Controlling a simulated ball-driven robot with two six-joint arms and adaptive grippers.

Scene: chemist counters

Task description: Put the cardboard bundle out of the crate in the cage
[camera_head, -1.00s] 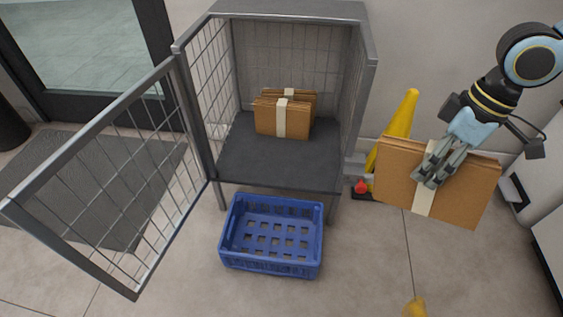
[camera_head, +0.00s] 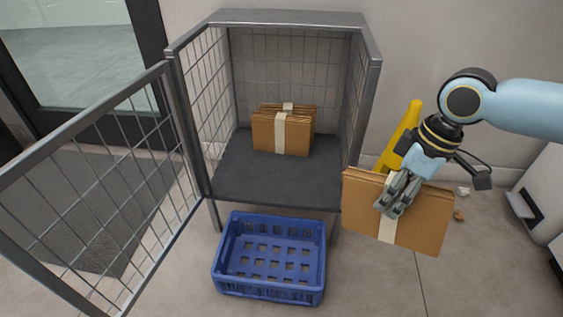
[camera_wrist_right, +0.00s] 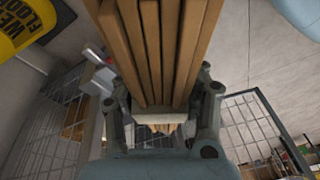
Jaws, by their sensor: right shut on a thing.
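My right gripper (camera_head: 397,194) is shut on a brown cardboard bundle (camera_head: 424,220) with a pale band. It holds the bundle in the air to the right of the cage, in front of the yellow sign. In the right wrist view the bundle's stacked sheets (camera_wrist_right: 155,50) run between the fingers (camera_wrist_right: 160,118). The grey wire cage (camera_head: 292,19) stands with its door (camera_head: 88,122) swung open to the left. Other banded bundles (camera_head: 297,135) stand on its dark shelf (camera_head: 270,183). The blue crate (camera_head: 270,292) on the floor below is empty. My left gripper is out of view.
A yellow wet-floor sign (camera_head: 403,130) stands right of the cage; it also shows in the right wrist view (camera_wrist_right: 22,28). A white unit (camera_head: 545,195) is at the right edge. A grey mat (camera_head: 75,190) lies behind the open door. The front of the shelf is clear.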

